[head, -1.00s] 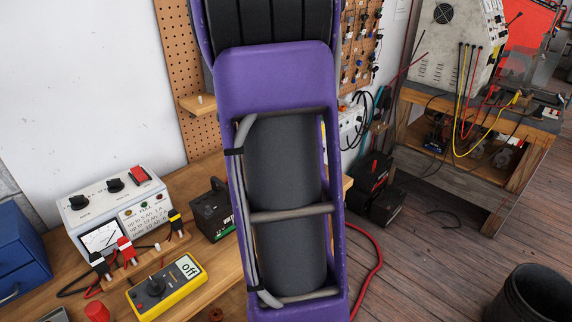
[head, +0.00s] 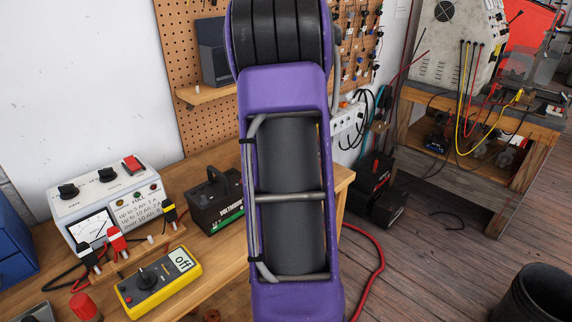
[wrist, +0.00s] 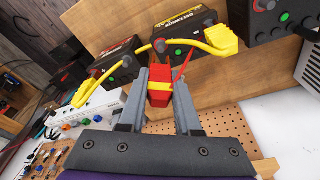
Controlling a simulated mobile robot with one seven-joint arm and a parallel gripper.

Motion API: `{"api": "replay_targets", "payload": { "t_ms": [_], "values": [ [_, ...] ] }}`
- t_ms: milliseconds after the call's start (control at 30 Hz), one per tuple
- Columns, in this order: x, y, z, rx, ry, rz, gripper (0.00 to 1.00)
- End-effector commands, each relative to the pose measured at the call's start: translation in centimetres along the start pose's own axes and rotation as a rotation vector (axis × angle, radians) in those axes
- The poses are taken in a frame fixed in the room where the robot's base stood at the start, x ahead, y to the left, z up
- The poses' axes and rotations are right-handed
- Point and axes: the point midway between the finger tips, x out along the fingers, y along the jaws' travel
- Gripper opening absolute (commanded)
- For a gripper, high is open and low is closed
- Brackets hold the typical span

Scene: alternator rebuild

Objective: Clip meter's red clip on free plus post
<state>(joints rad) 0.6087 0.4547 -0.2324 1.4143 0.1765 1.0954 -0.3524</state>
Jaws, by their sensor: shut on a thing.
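In the wrist view my gripper (wrist: 160,100) is shut on a red clip (wrist: 159,76) with a yellow band, held between the two grey fingertips, with thin red leads beside it. A black battery (wrist: 181,24) and a second black battery (wrist: 112,60) lie just beyond the clip. A yellow clamp (wrist: 212,36) and another yellow clamp (wrist: 92,82) sit at them. I cannot make out a free plus post. In the head view the yellow meter (head: 158,284) reads "off" on the bench. My purple arm hides my gripper and the clip there.
A grey-white tester (head: 105,200) with black, red and yellow clips in front stands on the bench (head: 205,262). A black battery (head: 214,203) stands left of my arm. A pegboard (head: 190,130) rises behind. A dark bin (head: 530,292) stands on the floor at right.

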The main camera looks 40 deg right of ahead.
Motion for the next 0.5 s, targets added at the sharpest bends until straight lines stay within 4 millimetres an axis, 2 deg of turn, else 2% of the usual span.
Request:
{"api": "replay_targets", "payload": {
  "t_ms": [33, 133, 500],
  "values": [
    [0.8, 0.0, 0.16, 0.0, 0.0, 0.0, 0.05],
    [1.3, 0.0, 0.28, 0.0, -0.001, 0.0, 0.05],
    [1.42, -0.01, 0.31, 0.0, -0.001, 0.0, 0.05]
  ]
}}
